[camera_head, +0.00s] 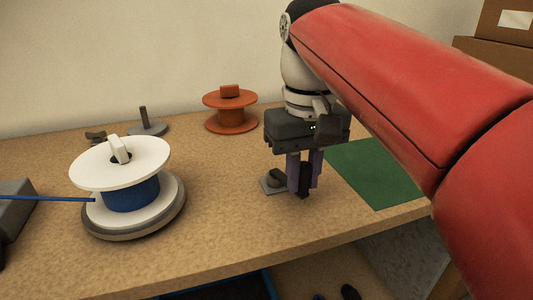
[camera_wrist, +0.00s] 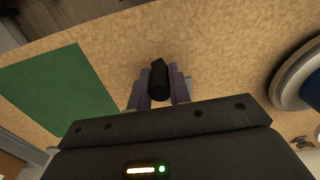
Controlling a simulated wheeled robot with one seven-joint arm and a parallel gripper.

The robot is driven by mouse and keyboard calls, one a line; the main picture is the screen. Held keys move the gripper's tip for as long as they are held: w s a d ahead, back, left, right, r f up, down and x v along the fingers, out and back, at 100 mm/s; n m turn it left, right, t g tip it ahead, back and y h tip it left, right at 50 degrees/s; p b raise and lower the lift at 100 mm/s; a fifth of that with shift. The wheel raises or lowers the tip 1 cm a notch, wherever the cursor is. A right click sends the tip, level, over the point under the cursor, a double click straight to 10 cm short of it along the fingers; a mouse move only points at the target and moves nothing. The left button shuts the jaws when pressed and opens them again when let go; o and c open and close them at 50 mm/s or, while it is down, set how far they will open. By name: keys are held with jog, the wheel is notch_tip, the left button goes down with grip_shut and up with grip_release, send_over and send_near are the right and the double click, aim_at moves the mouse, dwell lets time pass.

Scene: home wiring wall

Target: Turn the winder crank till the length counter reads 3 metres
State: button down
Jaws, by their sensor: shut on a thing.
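My gripper (camera_head: 303,188) points down over the table right of centre, its purple fingers shut on a black grip (camera_head: 304,186). In the wrist view the black grip (camera_wrist: 159,78) stands between the two fingers. A small grey base with a dark part (camera_head: 272,182) sits just left of the fingers; whether the grip is the winder crank and joins this base I cannot tell. A white spool (camera_head: 121,160) wound with blue cable stands on a round grey base at left. The cable (camera_head: 50,198) runs left to a grey box (camera_head: 12,205). No counter reading is legible.
An orange spool (camera_head: 230,112) and a grey disc with a post (camera_head: 147,127) stand at the back. A green mat (camera_head: 375,172) lies right of my gripper. The table's front edge is close, with an open space below. Boxes (camera_head: 497,52) stand at back right.

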jog(key=shift+a+r, duration=0.1)
jog(key=shift+a, duration=0.05)
jog(key=shift+s+a, duration=0.2)
jog(key=shift+a, duration=0.3)
jog(key=shift+s+a, duration=0.15)
jog(key=shift+a, duration=0.3)
jog(key=shift+a+p, duration=0.55)
jog(key=shift+a, duration=0.5)
